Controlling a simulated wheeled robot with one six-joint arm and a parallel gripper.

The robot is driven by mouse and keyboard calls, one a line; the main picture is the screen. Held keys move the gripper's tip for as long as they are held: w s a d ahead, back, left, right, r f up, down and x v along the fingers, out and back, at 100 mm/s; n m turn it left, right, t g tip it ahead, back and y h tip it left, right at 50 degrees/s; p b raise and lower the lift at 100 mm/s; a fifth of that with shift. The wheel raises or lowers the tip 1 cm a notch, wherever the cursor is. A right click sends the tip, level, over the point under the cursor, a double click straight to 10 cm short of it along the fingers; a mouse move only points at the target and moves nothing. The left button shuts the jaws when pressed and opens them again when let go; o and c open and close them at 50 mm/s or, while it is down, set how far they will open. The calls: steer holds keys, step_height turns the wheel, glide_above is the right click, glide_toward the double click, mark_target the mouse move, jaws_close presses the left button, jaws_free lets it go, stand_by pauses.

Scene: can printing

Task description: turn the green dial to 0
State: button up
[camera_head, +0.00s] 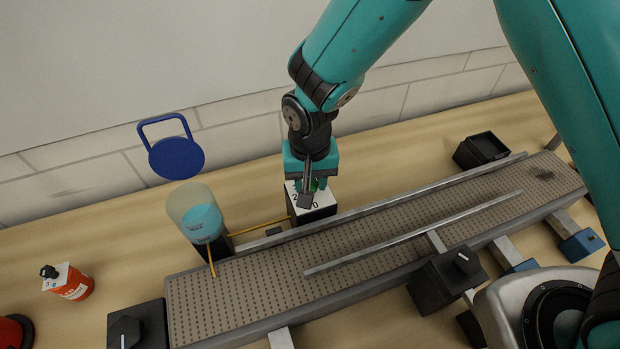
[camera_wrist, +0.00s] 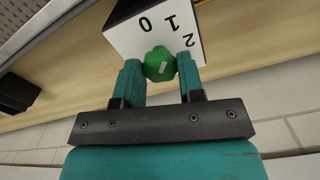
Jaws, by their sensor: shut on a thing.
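The green dial (camera_wrist: 158,62) sits on the white face of a dark-sided box (camera_wrist: 125,38), with the printed numbers 0, 1 and 2 around it.
A conveyor (camera_head: 240,290) with metal rails runs across the front. A clear container of blue liquid (camera_head: 201,222) stands left of the box, with yellow tubes. A wall is behind.

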steer(key=n+b, duration=0.1)
steer(key=n, duration=0.2)
steer(key=shift+n, duration=0.4)
steer(key=shift+n+b, duration=0.7)
steer(key=shift+n, duration=1.3)
steer(key=o, duration=0.9)
steer(key=shift+r, duration=0.1)
step_height(320, 180, up, 17)
steer(key=p, duration=1.3)
steer(key=shift+r, duration=0.15)
